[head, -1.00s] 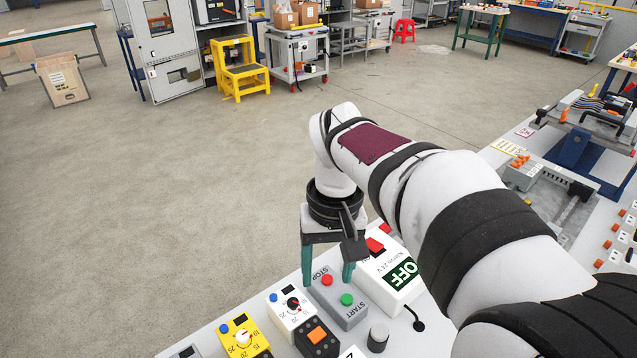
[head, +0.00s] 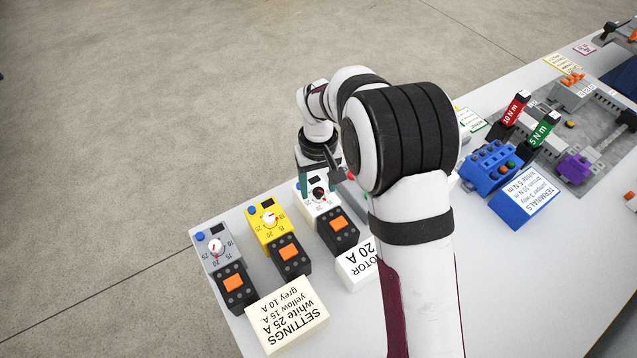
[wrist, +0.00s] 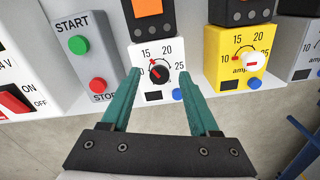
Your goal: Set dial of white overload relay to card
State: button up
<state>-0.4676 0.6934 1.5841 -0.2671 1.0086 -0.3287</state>
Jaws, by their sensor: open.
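The white overload relay (head: 325,208) stands in the row of relays, between the yellow relay and the START/STOP box. The settings card (head: 286,318) reads white 25 A, yellow 15 A, grey 10 A.
The yellow relay (head: 268,232) and the grey relay (head: 218,252) stand to the left in the head view. In the wrist view the START/STOP box (wrist: 84,55) and a red ON/OFF switch (wrist: 14,99) are left of the dial. A MOTOR 20 A card (head: 360,268) lies nearby.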

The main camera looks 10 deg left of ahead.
jog(key=shift+f, duration=0.1)
grip_shut()
jog(key=shift+m, duration=0.4)
jog(key=m, duration=0.4)
jog(key=shift+m, duration=0.4)
jog(key=m, duration=0.6)
dwell(0.4)
grip_release()
